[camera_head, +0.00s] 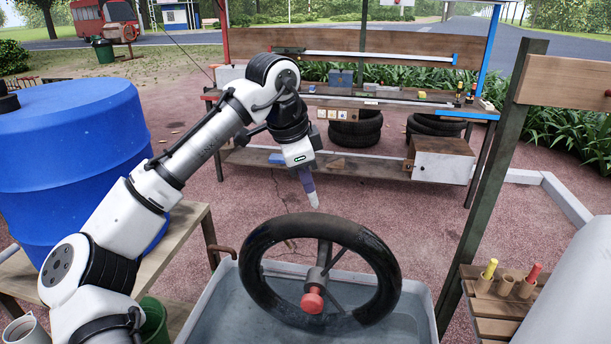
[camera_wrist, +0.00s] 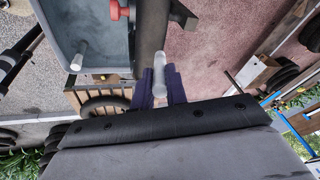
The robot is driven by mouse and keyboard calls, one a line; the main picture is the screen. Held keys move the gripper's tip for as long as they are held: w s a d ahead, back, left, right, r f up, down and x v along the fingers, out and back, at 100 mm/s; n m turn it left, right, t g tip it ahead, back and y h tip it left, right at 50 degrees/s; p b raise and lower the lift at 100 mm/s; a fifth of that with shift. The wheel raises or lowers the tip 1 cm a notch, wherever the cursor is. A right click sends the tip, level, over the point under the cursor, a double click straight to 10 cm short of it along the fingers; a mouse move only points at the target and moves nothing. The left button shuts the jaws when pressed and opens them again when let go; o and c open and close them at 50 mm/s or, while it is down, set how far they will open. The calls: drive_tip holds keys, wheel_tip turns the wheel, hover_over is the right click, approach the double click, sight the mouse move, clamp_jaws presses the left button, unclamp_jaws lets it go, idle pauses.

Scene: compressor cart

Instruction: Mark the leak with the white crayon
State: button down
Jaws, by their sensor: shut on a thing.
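My gripper (camera_head: 308,183) is shut on the white crayon (camera_head: 313,200), which points down with its pale tip below the fingers. In the wrist view the crayon (camera_wrist: 159,72) sits between the bluish fingers (camera_wrist: 173,86). A black inner tube or tyre ring (camera_head: 262,243) stands tilted over a grey water tub (camera_head: 225,300), around a hub with a red knob (camera_head: 313,300). The crayon is above and behind the ring's far upper edge in the head view, apparently apart from it. I cannot make out the leak or any bubbles on the ring.
A wooden holder (camera_head: 480,300) at right bears a yellow crayon (camera_head: 490,268) and a red crayon (camera_head: 531,273). A green post (camera_head: 495,170) rises beside the tub. A blue barrel (camera_head: 75,150) stands left. A workbench (camera_head: 350,165) with tyres is behind, across open paving.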

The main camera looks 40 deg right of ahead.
drive_tip(key=shift+f+b, duration=0.3)
drive_tip(key=shift+f, duration=0.35)
idle(0.4)
drive_tip(key=shift+s+a+r+p, duration=0.1)
drive_tip(key=shift+s+a+p, duration=0.05)
drive_tip(key=shift+p, duration=0.2)
drive_tip(key=shift+s+a, duration=0.25)
drive_tip(key=shift+s+a+p, duration=0.25)
drive_tip(key=shift+a+p, duration=0.15)
drive_tip(key=shift+p, duration=0.4)
drive_tip(key=shift+w+d+p, duration=0.65)
drive_tip(key=shift+d+p, duration=0.15)
drive_tip(key=shift+p, duration=0.85)
drive_tip(key=shift+s+a, duration=0.2)
idle(0.4)
drive_tip(key=shift+s+a+p, duration=0.45)
drive_tip(key=shift+a+p, duration=0.15)
drive_tip(key=shift+p, duration=0.2)
idle(0.4)
